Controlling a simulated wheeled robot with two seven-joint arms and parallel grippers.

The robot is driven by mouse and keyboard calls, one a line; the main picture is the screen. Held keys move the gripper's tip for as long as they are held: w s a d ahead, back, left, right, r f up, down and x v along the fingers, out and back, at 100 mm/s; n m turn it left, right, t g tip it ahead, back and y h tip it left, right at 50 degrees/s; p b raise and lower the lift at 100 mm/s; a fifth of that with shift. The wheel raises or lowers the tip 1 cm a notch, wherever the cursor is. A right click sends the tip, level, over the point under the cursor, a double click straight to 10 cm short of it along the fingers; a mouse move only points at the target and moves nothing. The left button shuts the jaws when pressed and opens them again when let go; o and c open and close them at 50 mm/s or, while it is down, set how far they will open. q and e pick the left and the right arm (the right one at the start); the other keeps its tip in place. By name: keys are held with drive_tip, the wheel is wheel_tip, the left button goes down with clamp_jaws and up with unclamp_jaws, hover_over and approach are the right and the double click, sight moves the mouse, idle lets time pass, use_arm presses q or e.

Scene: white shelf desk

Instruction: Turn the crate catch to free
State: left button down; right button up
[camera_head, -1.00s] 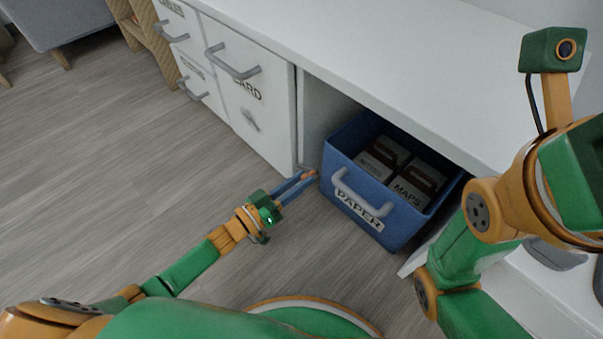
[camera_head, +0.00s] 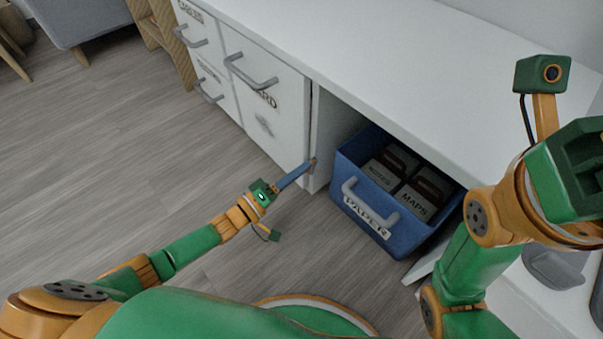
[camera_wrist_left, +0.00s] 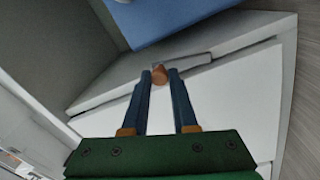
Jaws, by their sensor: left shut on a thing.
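The blue crate (camera_head: 402,237), labelled PAPER, sits in the open bay under the desk, with a grey handle on its front. The catch (camera_head: 313,162) is a small copper-brown piece on the front edge of the panel left of the crate. In the left wrist view its copper knob (camera_wrist_left: 160,75) lies between my blue fingertips, with a thin grey bar running right from it along the panel edge. My left gripper (camera_head: 311,166) is shut on the catch, its fingers seen nearly edge-on in the head view. My right arm shows at right; its fingers are not visible.
Boxes labelled NOTES and MAPS (camera_head: 414,204) stand inside the crate. White drawer fronts with grey handles (camera_head: 250,74) are left of the catch. The white desktop (camera_head: 400,80) overhangs the crate. The floor (camera_head: 110,150) at left is clear.

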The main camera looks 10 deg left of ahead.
use_arm(q)
drive_tip(key=shift+w+a+n, duration=0.15)
drive_tip(key=shift+a+n, duration=0.05)
drive_tip(key=shift+n, duration=0.3)
drive_tip(key=c, duration=0.7)
unclamp_jaws()
